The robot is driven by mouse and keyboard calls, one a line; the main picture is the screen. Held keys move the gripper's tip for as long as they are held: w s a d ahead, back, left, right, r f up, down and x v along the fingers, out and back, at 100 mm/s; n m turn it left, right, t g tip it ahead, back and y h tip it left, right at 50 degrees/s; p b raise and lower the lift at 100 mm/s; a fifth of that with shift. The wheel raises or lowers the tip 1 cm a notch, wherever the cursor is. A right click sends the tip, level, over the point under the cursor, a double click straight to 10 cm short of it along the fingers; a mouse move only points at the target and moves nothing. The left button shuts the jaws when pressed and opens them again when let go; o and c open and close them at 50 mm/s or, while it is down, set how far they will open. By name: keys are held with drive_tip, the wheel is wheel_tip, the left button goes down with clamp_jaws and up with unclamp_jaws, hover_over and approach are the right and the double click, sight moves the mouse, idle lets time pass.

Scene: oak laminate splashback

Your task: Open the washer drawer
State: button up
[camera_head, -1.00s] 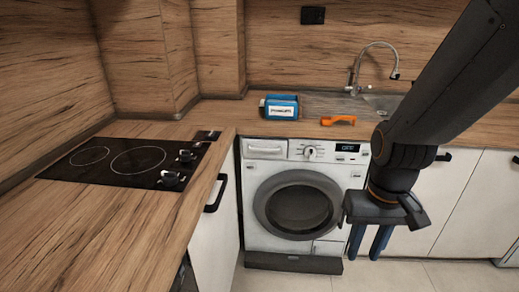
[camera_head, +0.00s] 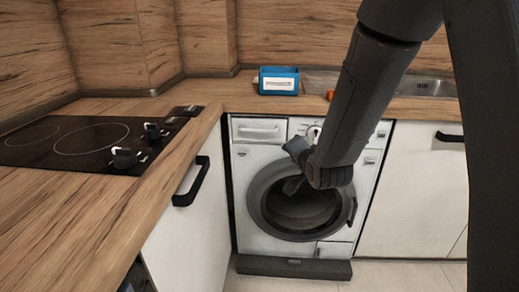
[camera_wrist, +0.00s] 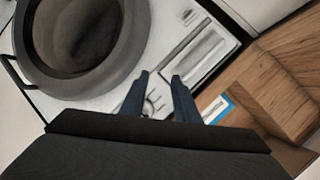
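The washer drawer (camera_head: 259,130) is a white front with a recessed grip at the washer's upper left. It is flush with the front panel and looks closed. In the wrist view the drawer (camera_wrist: 202,55) lies tilted, above and right of my fingertips. My gripper (camera_wrist: 162,76) has two dark blue fingers apart with nothing between them. They overlap the control panel near the dial and appear short of the drawer. The white washer (camera_head: 262,222) has a round dark door (camera_head: 262,190).
A blue box (camera_head: 279,81) stands on the counter above the washer. An orange item (camera_head: 330,95) is mostly hidden by my arm. The cabinet handle (camera_head: 191,182) juts out left of the washer. A cooktop (camera_head: 75,145) sits on the left counter.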

sight(261, 123)
drive_tip(key=w+a+r+m+t+y+b, duration=0.1)
drive_tip(key=w+a+m+t+y+b, duration=0.3)
drive_tip(key=w+a, duration=0.6)
drive_tip(key=shift+w+a+r+t+b, duration=0.15)
drive_tip(key=shift+w+a+t+b, duration=0.25)
drive_tip(key=shift+w+t+b, duration=0.7)
drive_tip(key=shift+s+g+b, duration=0.3)
drive_tip(key=shift+s, duration=0.05)
clamp_jaws()
